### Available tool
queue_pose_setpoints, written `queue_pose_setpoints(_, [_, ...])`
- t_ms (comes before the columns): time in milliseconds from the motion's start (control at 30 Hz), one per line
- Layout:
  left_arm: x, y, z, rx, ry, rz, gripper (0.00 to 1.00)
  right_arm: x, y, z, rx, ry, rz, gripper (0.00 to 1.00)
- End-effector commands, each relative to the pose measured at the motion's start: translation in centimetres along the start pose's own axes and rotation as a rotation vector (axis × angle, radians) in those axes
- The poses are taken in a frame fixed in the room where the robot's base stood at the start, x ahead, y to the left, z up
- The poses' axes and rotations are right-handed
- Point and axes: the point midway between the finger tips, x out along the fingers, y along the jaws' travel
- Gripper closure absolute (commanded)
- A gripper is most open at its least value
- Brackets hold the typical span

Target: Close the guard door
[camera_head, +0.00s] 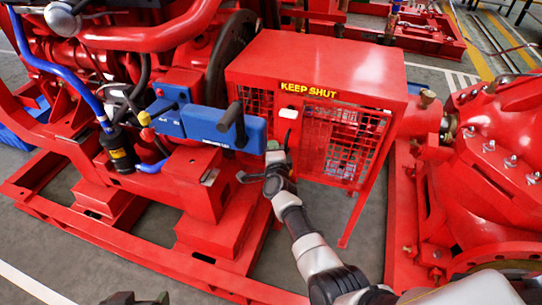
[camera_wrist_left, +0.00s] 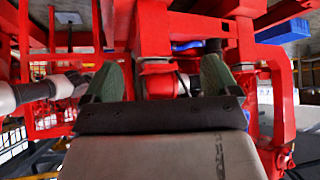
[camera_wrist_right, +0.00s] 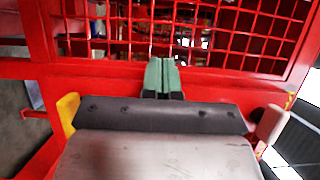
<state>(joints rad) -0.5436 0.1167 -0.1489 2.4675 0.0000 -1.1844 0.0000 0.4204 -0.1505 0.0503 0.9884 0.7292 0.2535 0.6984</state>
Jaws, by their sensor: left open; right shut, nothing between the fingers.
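The red guard (camera_head: 315,65) is a box with a yellow KEEP SHUT label (camera_head: 308,90) on its front. Its red mesh door (camera_head: 345,145) shows below the label; how far it stands ajar is hard to tell. A pale handle (camera_head: 289,112) sits left of the mesh. My right gripper (camera_head: 275,155) is in front of the guard, left of and below the handle. In the right wrist view it (camera_wrist_right: 161,75) is shut and empty, its fingertips before a red mesh frame (camera_wrist_right: 200,70); contact cannot be told. My left gripper (camera_wrist_left: 160,75) is open and empty, facing red framework.
A blue box (camera_head: 225,128) with a dark lever stands left of the guard, close to my right gripper. The red base frame (camera_head: 150,250) runs along the floor. A red pump casing (camera_head: 500,160) fills the right side. Grey floor (camera_head: 330,215) shows below the guard.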

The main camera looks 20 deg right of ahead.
Motion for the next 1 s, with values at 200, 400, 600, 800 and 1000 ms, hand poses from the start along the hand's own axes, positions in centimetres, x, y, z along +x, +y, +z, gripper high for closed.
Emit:
queue_pose_setpoints(200, [0.2,0.1,-0.7,0.001,0.043,0.002,0.11,0.5,0.0,-0.5,-0.002,0.021,-0.002,1.0])
queue_pose_setpoints(400, [0.2,0.1,-0.7,0.001,0.044,0.002,0.11,0.5,-0.1,-0.6,-0.002,0.023,-0.003,1.0])
queue_pose_setpoints(600, [0.1,0.1,-0.7,0.001,0.04,0.002,0.11,0.5,-0.1,-0.7,-0.002,0.025,-0.004,1.0])
queue_pose_setpoints(800, [-0.6,-0.2,1.1,-0.002,-0.079,-0.004,0.11,-0.3,-0.2,-0.8,-0.003,0.026,-0.003,1.0])
queue_pose_setpoints(1000, [-2.6,-0.7,4.7,-0.01,-0.329,-0.018,0.11,-2.1,-0.2,-0.8,-0.004,0.028,-0.001,1.0])
